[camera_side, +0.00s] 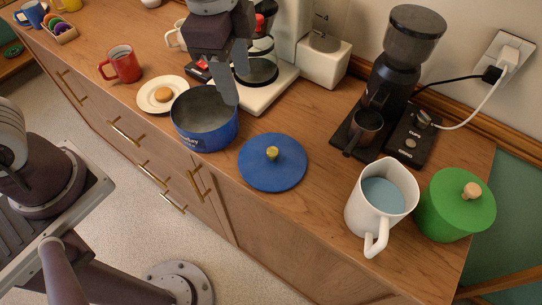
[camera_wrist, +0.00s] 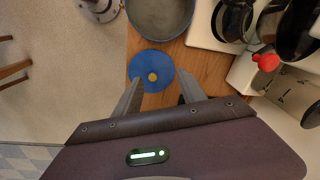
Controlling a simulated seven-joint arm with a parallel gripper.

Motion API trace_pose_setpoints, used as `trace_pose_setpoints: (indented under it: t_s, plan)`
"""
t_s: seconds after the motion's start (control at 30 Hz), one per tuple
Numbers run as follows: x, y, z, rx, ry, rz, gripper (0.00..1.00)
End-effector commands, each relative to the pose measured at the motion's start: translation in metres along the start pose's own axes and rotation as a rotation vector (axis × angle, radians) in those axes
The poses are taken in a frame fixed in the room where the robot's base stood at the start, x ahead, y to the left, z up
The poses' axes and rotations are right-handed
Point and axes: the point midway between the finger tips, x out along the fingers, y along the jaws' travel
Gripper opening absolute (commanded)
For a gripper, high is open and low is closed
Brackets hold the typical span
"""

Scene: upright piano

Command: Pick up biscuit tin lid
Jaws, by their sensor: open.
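The blue biscuit tin lid (camera_side: 258,176) is a round disc with a gold knob (camera_side: 272,153). It lies flat on the wooden counter beside the open blue tin (camera_side: 207,138), close to the front edge. In the wrist view the lid (camera_wrist: 141,62) shows ahead of my fingers, with the grey inside of the tin (camera_wrist: 160,14) beyond it. My gripper (camera_side: 237,82) is open and empty. In the side view its fingers hang over the tin's back right rim. In the wrist view my gripper (camera_wrist: 160,84) has its fingers well apart.
A coffee maker (camera_side: 270,100) stands behind the tin. A plate (camera_side: 142,97) with a biscuit and a red mug (camera_side: 122,65) are left of it. A black grinder (camera_side: 395,75), a white jug (camera_side: 360,212) and a green canister (camera_side: 440,210) stand right of the lid.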

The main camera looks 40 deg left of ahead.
Motion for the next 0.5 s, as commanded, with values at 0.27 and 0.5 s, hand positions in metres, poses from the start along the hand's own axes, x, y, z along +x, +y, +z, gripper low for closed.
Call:
trace_pose_setpoints:
  t_s: [0.27,0.5]
  plan:
    - [0.086,0.019,-0.058,0.389,-0.055,0.115,0.48]
    - [0.12,0.027,-0.057,0.396,-0.059,0.119,0.48]
